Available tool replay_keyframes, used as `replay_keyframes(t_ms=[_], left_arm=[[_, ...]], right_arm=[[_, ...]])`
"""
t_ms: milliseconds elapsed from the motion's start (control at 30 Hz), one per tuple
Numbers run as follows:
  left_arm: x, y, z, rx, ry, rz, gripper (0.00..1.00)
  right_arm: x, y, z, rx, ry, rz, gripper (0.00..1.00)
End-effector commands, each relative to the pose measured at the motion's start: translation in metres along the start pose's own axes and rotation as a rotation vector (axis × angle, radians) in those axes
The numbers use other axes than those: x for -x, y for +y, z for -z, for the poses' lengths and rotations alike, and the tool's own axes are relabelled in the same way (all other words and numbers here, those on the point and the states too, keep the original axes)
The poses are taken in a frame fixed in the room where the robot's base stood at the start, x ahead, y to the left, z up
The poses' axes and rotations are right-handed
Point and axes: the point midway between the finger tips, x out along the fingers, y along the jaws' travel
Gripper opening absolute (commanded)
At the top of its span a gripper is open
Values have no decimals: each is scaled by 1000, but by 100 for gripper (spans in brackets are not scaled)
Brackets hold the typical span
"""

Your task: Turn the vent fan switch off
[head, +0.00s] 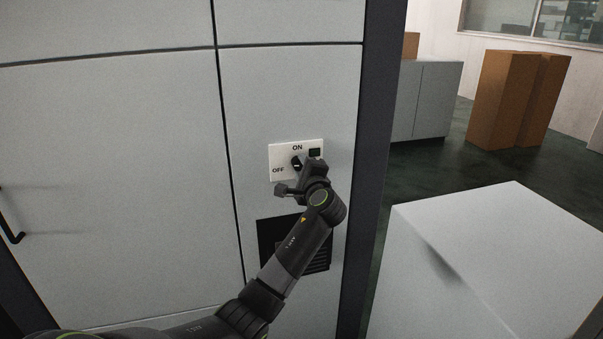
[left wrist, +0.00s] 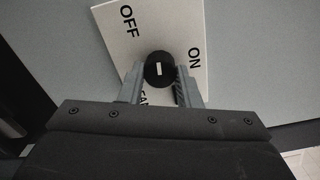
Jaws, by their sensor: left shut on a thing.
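The vent fan switch is a black round knob (head: 296,162) on a white plate (head: 275,153) on the grey cabinet wall. ON is printed above the knob and OFF to its lower left. In the left wrist view the knob (left wrist: 159,69) bears a short white mark, roughly upright in that picture; I cannot tell which label it points to. My left gripper (head: 302,168) is at the plate. Its two fingers, seen in the left wrist view (left wrist: 161,78), are shut on the knob from both sides. My right gripper is not in view.
A dark louvred vent (head: 318,262) lies below, partly behind my arm. A black handle (head: 10,222) sticks out at far left. A pale box (head: 480,245) stands at right; dark floor shows behind it.

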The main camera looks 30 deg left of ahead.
Motion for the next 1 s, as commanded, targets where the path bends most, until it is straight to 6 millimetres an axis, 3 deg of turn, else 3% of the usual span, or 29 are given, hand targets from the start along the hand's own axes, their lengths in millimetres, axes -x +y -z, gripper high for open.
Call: replay_keyframes(t_ms=[300,833,867,1000], left_arm=[[0,1,0,110,0,-1,8],[0,0,0,130,0,-2,8],[0,0,0,129,0,-2,34],[0,0,0,129,0,-1,52]], right_arm=[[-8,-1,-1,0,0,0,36],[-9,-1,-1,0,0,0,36],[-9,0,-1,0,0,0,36],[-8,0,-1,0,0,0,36]])
